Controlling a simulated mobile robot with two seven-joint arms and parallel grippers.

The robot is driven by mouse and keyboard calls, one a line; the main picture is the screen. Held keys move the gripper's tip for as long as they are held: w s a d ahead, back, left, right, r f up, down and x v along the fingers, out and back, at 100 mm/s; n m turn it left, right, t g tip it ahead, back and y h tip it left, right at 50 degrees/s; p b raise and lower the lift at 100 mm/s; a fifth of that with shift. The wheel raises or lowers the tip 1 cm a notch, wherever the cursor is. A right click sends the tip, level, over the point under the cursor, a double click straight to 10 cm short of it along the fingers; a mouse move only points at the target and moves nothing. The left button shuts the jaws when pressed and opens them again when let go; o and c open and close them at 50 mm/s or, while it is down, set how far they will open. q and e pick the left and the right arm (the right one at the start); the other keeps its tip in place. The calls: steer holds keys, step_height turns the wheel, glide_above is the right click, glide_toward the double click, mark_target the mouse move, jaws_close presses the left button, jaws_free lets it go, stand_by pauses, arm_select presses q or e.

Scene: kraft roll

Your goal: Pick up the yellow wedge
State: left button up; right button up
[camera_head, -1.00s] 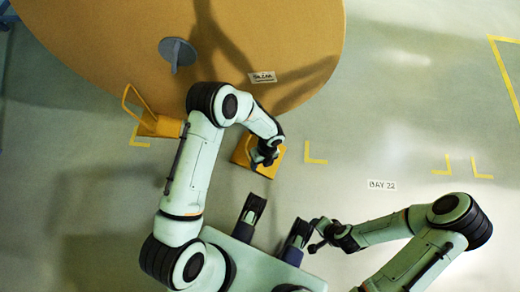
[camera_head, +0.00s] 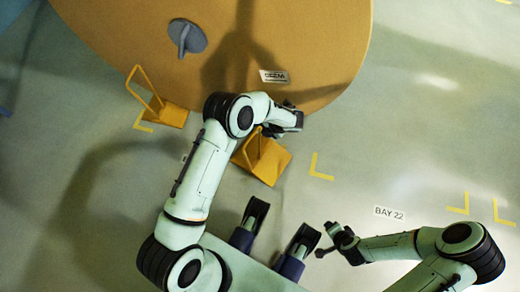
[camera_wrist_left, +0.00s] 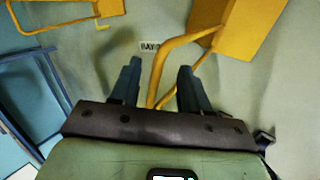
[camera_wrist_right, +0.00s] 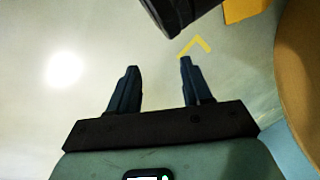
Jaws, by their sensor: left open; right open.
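One yellow wedge (camera_head: 263,163) with an upright bar handle lies on the floor close to the roll's near edge. A second yellow wedge (camera_head: 165,114) with a similar handle lies farther left. My left gripper (camera_head: 293,121) is open beside the nearer wedge's handle, toward the roll. In the left wrist view that wedge (camera_wrist_left: 232,25) is at top right, and its handle bar (camera_wrist_left: 165,65) crosses between the open fingers (camera_wrist_left: 157,72); I cannot tell whether they touch. My right gripper (camera_head: 328,240) is open and empty, away from both wedges. A wedge corner (camera_wrist_right: 242,10) shows in the right wrist view.
The big brown kraft roll (camera_head: 330,50) fills the top, with a grey-blue knob (camera_head: 186,38) and a white label (camera_head: 273,76). Yellow floor marks (camera_head: 319,168) and a BAY 22 sign (camera_head: 389,213) lie flat.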

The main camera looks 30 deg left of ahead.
mark_target(258, 128)
arm_select(q)
steer(key=b+x, duration=0.1)
steer(key=x, duration=0.4)
steer(key=shift+s+a+f, duration=0.1)
steer(key=shift+a+f, duration=0.1)
jaws_close()
arm_select(e)
steer(key=s+f, duration=0.1)
steer(key=s+f+g, duration=0.1)
steer(key=shift+s+d+f, duration=0.3)
steer(key=shift+f, duration=0.05)
stand_by(0.6)
arm_select(q)
steer(key=shift+r, duration=0.15)
